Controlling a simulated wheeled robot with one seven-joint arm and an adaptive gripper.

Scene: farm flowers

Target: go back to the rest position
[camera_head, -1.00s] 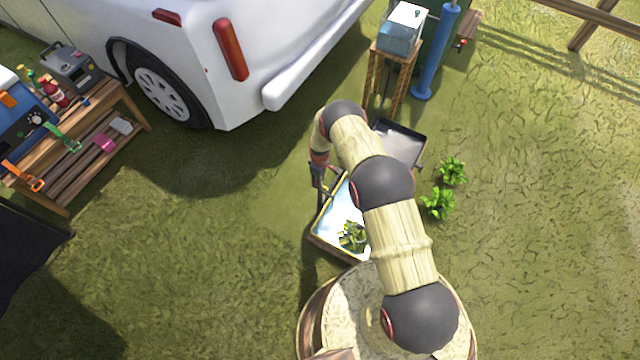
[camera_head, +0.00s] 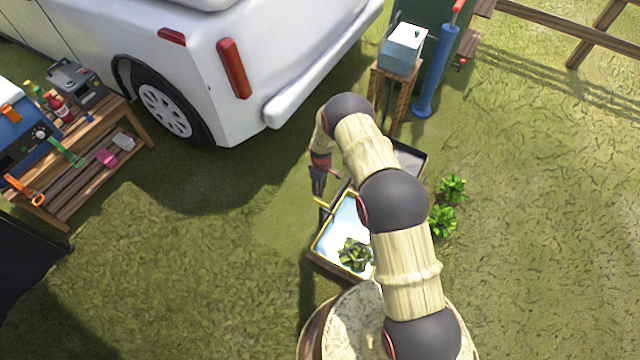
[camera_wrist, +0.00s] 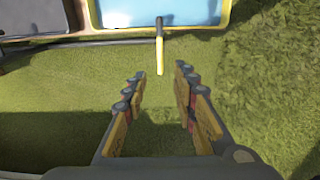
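My gripper (camera_head: 321,188) hangs at the left of my arm in the head view, just above the yellow-ended handle (camera_head: 323,203) of a tray. In the wrist view my gripper (camera_wrist: 160,82) is open, its fingers spread with nothing between them but grass behind. The same handle (camera_wrist: 160,55) points toward the gap between the fingertips. The yellow-rimmed tray (camera_head: 317,244) has a light blue inside; its rim (camera_wrist: 190,32) shows at the top of the wrist view. My arm hides part of the tray.
A leafy plant (camera_head: 354,254) is in the yellow-rimmed tray. A dark tray (camera_head: 410,156) is partly behind my arm, with green plants (camera_head: 443,220) to its right. A white van (camera_head: 240,60) and a wooden bench (camera_head: 100,170) stand left. Grass on the left is clear.

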